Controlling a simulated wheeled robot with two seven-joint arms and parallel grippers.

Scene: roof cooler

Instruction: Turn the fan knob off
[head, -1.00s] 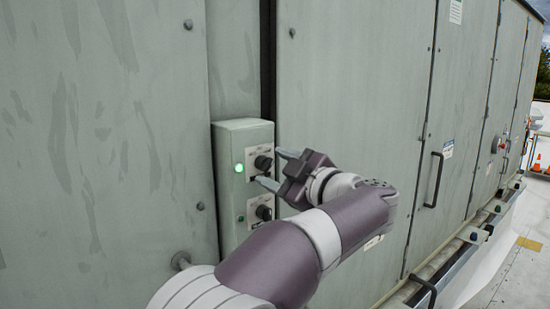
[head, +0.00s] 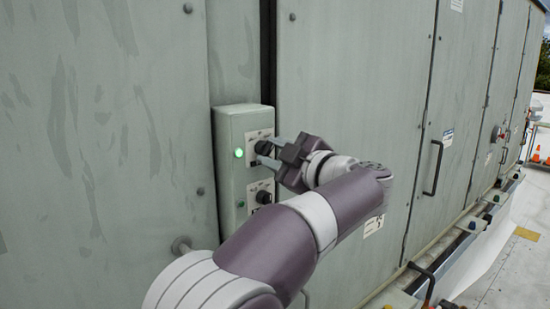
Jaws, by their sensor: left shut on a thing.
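A grey-green control box (head: 232,182) is fixed to the cooler wall. It carries two black knobs on pale label plates, an upper knob (head: 264,147) and a lower knob (head: 263,197). Which one is the fan knob cannot be read. A green light (head: 239,153) glows beside the upper knob, and a darker green light (head: 240,203) is beside the lower one. My left gripper (head: 268,149) comes from the right and is shut on the upper knob, with a finger above and a finger below it. My right gripper is not in view.
Large flat wall panels (head: 350,90) surround the box. A ledge with fittings runs along the wall's base. Orange cones (head: 536,155) stand far right.

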